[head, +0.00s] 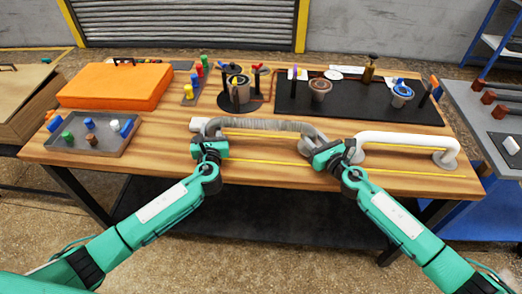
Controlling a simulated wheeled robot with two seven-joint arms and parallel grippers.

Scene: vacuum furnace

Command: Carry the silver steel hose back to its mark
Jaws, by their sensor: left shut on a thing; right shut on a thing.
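The silver steel hose (265,124) is a grey ribbed tube that arches over the front part of the wooden table. My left gripper (211,143) is shut on its left end. My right gripper (316,147) is shut at its right end. Yellow lines (270,162) run on the tabletop under and in front of the hose. The jaws hide parts of both hose ends. I cannot tell whether the hose ends touch the table.
A white hose (405,138) lies right of my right gripper. A grey tray (95,135) with coloured pieces and an orange case (115,86) are at the left. A black mat (345,106) with cups lies behind. The wooden table's (250,175) front strip is clear.

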